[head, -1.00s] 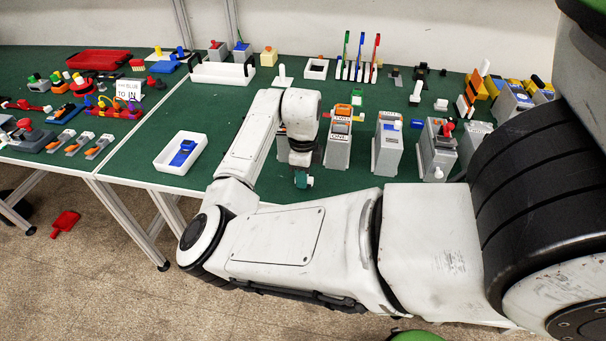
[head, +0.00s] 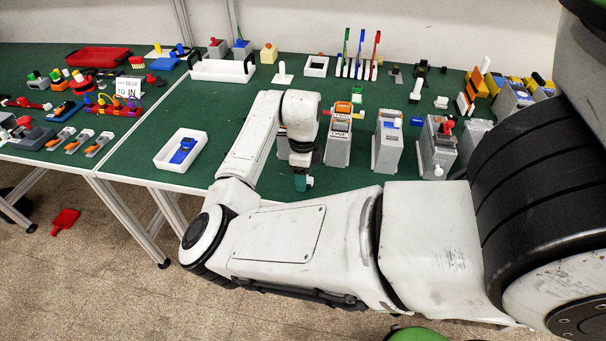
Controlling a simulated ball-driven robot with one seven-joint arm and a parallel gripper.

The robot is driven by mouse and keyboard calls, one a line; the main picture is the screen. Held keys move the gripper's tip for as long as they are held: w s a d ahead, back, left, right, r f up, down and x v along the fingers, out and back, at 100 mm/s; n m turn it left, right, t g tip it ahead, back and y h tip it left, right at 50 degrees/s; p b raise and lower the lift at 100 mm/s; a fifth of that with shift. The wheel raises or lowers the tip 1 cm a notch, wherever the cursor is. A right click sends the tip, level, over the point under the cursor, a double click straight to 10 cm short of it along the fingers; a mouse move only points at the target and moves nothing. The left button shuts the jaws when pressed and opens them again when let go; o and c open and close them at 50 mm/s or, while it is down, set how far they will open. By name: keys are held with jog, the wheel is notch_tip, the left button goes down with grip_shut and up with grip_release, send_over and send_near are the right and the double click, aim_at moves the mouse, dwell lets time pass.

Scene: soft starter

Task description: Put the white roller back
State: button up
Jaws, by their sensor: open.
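My gripper (head: 302,183) points down near the table's front edge, a little left of the grey box with an orange top (head: 339,145). Its teal tip shows, and it is open with nothing clearly seen in it. My own wrist hides part of a grey box behind it. I cannot tell for sure which thing is the white roller. A white piece with a rounded end (head: 416,91) stands toward the back right. Another white piece on a flat base (head: 282,74) stands at the back middle.
A white tray (head: 162,164) with a blue piece lies left of my arm. Grey boxes (head: 387,142) stand close on the right. A white crate (head: 222,76) and colored sticks (head: 359,55) stand at the back. Green table is bare between tray and crate.

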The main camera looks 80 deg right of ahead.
notch_tip(320, 180, up, 12)
jog(key=shift+r+b, duration=0.15)
jog(key=shift+b, duration=0.55)
jog(key=w+a+f+n+t+h, duration=0.25)
jog(key=w+n+h, duration=0.4)
jog(key=n, duration=1.15)
jog(key=w+a+f+n+t+y, duration=0.1)
jog(key=a+f+n+y, duration=0.1)
jog(key=a+f+n, duration=0.35)
jog(key=a+f+n+t+y, duration=0.1)
jog(key=a+f+n+t, duration=0.1)
jog(key=a+n, duration=0.6)
jog(key=s+a+f+n+y, duration=0.2)
jog(key=a, duration=0.5)
jog(key=s+a+f+n+y, duration=0.2)
jog(key=a, duration=0.5)
jog(key=s+d+f+g, duration=0.1)
jog(key=s+f+g, duration=0.3)
jog(key=s+f, duration=0.2)
jog(key=s, duration=0.2)
jog(key=shift+s+d+m+h, duration=0.15)
jog(key=shift+s+m+h, duration=0.2)
jog(key=shift+s, duration=0.05)
